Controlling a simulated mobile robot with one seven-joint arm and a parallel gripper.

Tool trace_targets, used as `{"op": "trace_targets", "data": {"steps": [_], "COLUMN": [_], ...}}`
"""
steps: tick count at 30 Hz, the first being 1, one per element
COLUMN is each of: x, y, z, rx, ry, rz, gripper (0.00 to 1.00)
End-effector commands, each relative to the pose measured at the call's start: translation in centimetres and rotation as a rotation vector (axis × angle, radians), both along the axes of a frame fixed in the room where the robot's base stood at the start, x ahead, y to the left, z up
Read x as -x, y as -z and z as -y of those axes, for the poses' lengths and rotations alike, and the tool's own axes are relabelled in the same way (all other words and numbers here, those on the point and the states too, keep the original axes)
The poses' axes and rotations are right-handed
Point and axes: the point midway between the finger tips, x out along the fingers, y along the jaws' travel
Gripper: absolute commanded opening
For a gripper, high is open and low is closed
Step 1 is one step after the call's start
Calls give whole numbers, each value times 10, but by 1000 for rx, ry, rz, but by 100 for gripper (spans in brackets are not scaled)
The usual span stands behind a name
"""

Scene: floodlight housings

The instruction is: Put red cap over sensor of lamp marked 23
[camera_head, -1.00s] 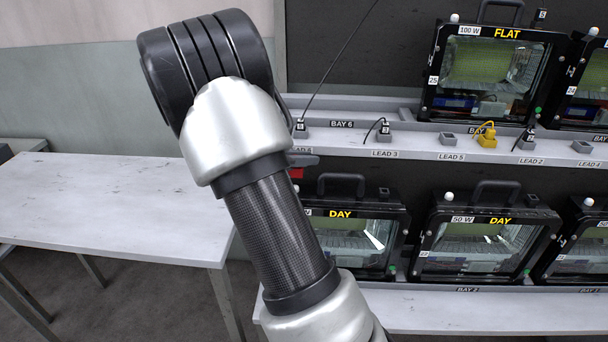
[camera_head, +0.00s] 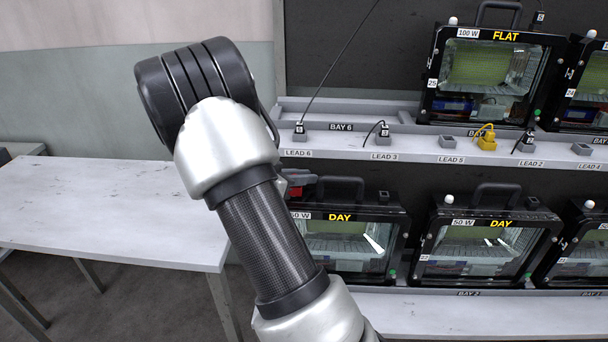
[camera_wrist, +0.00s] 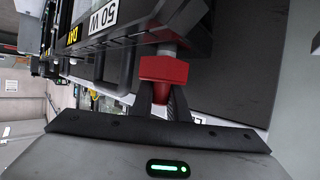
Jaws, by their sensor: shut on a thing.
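My gripper (camera_head: 299,181) is shut on the red cap (camera_wrist: 163,70). In the head view the cap (camera_head: 295,191) shows at the top left corner of the lower left lamp (camera_head: 345,246), marked DAY and 50 W. That lamp's number label and white sensor are hidden behind my arm there. In the wrist view a pale knob (camera_wrist: 167,47) lies just beyond the cap, close to the lamp's black frame (camera_wrist: 125,35). I cannot tell whether cap and knob touch. No label reading 23 is legible.
Another 50 W DAY lamp (camera_head: 490,250) stands to the right, with a white sensor dome (camera_head: 448,199). The FLAT lamp (camera_head: 492,75) marked 25 stands on the upper shelf. Plugs and leads line the shelf edge above. The left table (camera_head: 110,205) is clear.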

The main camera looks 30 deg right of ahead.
Motion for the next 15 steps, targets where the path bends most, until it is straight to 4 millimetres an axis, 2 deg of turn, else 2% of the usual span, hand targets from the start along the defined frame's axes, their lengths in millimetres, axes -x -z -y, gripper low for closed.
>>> {"op": "trace_targets", "data": {"steps": [1,2,3,11,15], "x": [0,0,0,0,0], "y": [0,0,0,-1,-10], "z": [0,0,0,0,0], "rx": [0,0,0,0,-1], "ry": [0,0,0,0,1], "rz": [0,0,0,1,5], "gripper": [0,19,22,22,22]}}
